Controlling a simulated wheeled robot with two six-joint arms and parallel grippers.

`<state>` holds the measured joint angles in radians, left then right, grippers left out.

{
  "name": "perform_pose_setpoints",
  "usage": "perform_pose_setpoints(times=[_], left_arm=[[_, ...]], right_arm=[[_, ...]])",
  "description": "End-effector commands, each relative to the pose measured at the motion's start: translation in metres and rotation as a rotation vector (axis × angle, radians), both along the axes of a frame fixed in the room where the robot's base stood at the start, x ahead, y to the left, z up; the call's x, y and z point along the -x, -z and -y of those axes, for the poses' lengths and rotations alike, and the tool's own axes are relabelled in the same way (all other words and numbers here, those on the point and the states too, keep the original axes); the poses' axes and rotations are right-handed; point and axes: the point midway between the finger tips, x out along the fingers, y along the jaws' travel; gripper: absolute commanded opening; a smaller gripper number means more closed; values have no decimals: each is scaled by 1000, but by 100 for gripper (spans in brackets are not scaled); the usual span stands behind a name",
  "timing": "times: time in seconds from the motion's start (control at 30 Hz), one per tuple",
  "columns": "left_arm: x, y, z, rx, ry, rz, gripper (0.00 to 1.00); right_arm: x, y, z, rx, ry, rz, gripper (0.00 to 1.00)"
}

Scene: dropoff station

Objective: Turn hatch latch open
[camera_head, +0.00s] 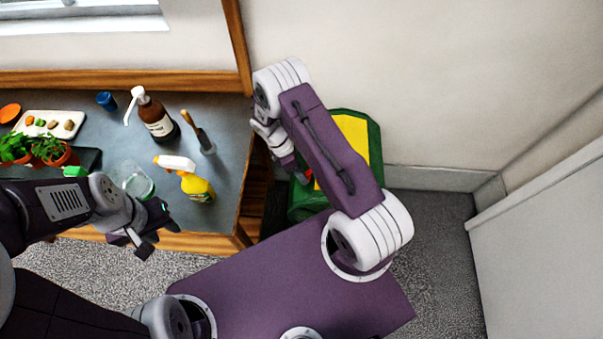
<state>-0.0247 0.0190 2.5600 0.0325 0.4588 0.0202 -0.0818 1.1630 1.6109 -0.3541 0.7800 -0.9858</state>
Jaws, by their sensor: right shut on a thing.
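A green box (372,130) with a yellow panel (354,131) on top stands on the floor against the wall, right of the counter. My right arm reaches over it and hides much of it. My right gripper (302,176) is down at its left part, shut on a small red part, which I take for the hatch latch (309,175). Only a bit of the red shows, so its turn angle cannot be told. My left gripper (156,230) is open and empty at the counter's front edge, near the yellow spray bottle.
The counter (228,130) holds a yellow spray bottle (198,187), a brown pump bottle (157,120), a glass jar (132,178), a brush in a cup (205,142), a blue cup (106,100), a white tray (31,119) and potted plants (47,149). A white panel (545,225) stands at right.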

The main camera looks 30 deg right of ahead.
Motion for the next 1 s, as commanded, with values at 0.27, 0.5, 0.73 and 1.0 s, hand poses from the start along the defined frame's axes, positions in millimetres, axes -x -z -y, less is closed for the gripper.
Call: perform_pose_setpoints(times=[0.27, 0.5, 0.73, 1.0], left_arm=[[0, 14, 0, 0, 0, 0, 36], [0, 33, 0, 0, 0, 0, 36], [0, 54, 0, 0, 0, 0, 36], [0, 78, 0, 0, 0, 0, 36]], right_arm=[[-4, 4, 0, -95, -184, -149, 0], [-5, 6, 0, -180, -345, -287, 0], [-7, 7, -1, -260, -501, -418, 0], [-7, 7, -2, -352, -679, -569, 0]])
